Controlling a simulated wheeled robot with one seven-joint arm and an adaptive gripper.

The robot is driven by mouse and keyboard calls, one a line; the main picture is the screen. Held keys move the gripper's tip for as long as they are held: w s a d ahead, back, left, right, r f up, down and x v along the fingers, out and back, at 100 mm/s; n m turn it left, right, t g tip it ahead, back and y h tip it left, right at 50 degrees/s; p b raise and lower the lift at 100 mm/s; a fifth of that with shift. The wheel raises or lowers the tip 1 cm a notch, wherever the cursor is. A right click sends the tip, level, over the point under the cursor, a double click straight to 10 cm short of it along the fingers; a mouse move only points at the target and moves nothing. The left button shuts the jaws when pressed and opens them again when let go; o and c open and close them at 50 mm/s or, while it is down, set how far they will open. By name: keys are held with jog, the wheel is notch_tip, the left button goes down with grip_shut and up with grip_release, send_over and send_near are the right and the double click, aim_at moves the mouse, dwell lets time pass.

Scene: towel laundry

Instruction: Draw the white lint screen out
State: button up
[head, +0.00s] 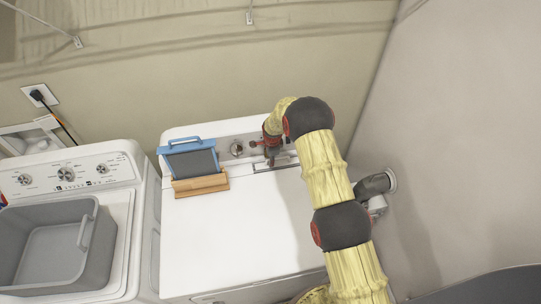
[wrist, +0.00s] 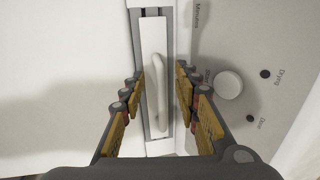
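The white lint screen (wrist: 152,62) sits in a grey slot in the dryer top, with a raised white handle (wrist: 159,85) in the wrist view. My gripper (wrist: 160,88) is open, with one finger on each side of the handle and a visible gap on both sides. In the head view my gripper (head: 271,155) is over the slot (head: 278,163) at the back right of the dryer top. The gripper hides part of the screen there.
The white dryer top (head: 240,230) is mostly clear. A blue-framed screen (head: 192,160) stands in a wooden holder (head: 201,185) at its back left. A control knob (wrist: 229,84) is right of the slot. A washer with a grey basket (head: 60,250) stands left; a wall is right.

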jog(key=shift+f, duration=0.15)
jog(key=shift+c, duration=0.5)
grip_shut()
dwell(0.4)
